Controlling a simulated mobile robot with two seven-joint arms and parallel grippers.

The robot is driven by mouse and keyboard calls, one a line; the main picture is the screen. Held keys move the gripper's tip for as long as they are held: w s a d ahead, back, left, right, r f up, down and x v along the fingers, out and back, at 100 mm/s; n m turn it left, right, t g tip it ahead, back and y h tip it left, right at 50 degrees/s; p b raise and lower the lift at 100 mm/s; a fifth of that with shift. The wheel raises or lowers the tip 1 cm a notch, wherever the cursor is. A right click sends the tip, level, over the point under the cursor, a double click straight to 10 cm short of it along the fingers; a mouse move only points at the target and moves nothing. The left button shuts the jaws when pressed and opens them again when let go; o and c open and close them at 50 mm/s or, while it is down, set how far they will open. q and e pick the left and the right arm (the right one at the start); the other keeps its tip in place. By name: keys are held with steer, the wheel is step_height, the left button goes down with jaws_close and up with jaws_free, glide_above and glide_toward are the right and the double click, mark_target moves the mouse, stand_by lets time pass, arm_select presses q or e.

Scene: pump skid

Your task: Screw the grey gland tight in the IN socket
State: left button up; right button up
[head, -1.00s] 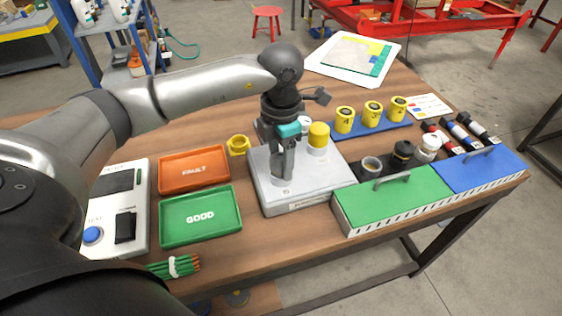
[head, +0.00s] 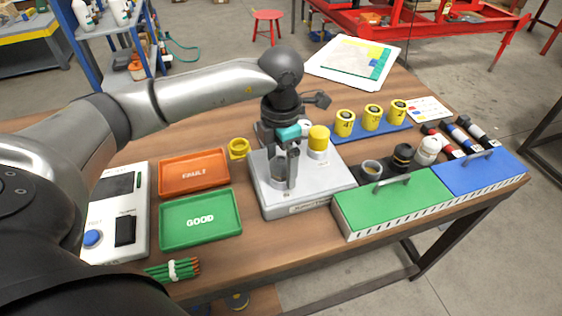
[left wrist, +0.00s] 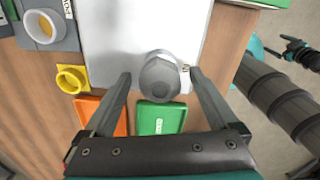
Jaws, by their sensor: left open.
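The grey gland (left wrist: 160,75) shows from above in the left wrist view. It stands at the near end of the pale grey pump block (left wrist: 125,30), beside a small white label partly hidden by a finger. My left gripper (left wrist: 160,80) is open, with one finger on each side of the gland and a visible gap to each. In the head view my left gripper (head: 284,180) points down over the block (head: 325,185), and its fingers largely hide the gland. The socket under the gland is hidden. My right gripper's fingers do not show.
A yellow-capped fitting (head: 319,138) stands on the block's far side. The orange FAULT tray (head: 195,188) and green GOOD tray (head: 172,232) lie left. A green box (head: 395,200) stands close on the right.

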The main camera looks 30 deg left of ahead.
arm_select(q)
steer(key=n+p, duration=0.1)
steer(key=n, duration=0.3)
steer(key=shift+n, duration=0.3)
steer(key=n+p, duration=0.1)
steer(key=n, duration=0.1)
steer(key=shift+r+n, duration=0.1)
steer(key=shift+n, duration=0.3)
steer(key=shift+n+p, duration=0.5)
steer(key=shift+n, duration=0.4)
